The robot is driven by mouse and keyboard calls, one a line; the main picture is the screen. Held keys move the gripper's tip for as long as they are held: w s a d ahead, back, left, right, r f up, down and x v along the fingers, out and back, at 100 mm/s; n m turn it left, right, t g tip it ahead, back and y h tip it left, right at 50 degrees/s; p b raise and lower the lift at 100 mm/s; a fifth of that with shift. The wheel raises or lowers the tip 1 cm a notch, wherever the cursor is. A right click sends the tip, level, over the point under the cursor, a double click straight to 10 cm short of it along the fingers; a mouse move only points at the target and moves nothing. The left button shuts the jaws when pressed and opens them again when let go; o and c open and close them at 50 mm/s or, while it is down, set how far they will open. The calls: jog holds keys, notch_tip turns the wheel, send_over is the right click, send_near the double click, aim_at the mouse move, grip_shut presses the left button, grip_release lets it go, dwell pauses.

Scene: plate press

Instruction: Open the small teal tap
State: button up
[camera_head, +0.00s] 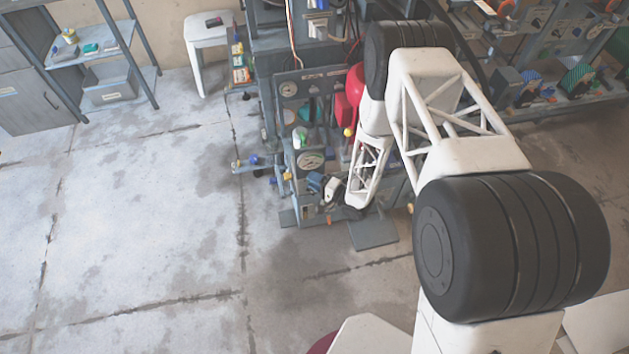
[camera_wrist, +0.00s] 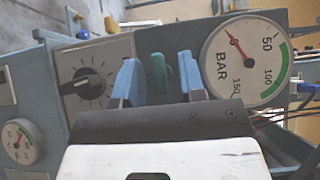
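The small teal tap (camera_wrist: 161,74) shows in the wrist view as a rounded teal handle in front of a grey panel. My gripper (camera_wrist: 157,62) has its two blue fingers apart, one on each side of the tap. A gap shows between the tap and each finger, so it does not look gripped. The lower part of the tap is hidden behind my gripper's dark body. In the head view my arm covers part of the machine, and I cannot clearly make out the tap there.
A pressure gauge marked BAR (camera_wrist: 243,60) is close to the right of the fingers. A black rotary knob (camera_wrist: 88,84) is on a pale plate to the left. A smaller gauge (camera_wrist: 20,142) is at lower left. The floor (camera_head: 130,220) left of the machine is clear.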

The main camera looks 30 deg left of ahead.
jog(key=shift+c, duration=0.4)
grip_shut()
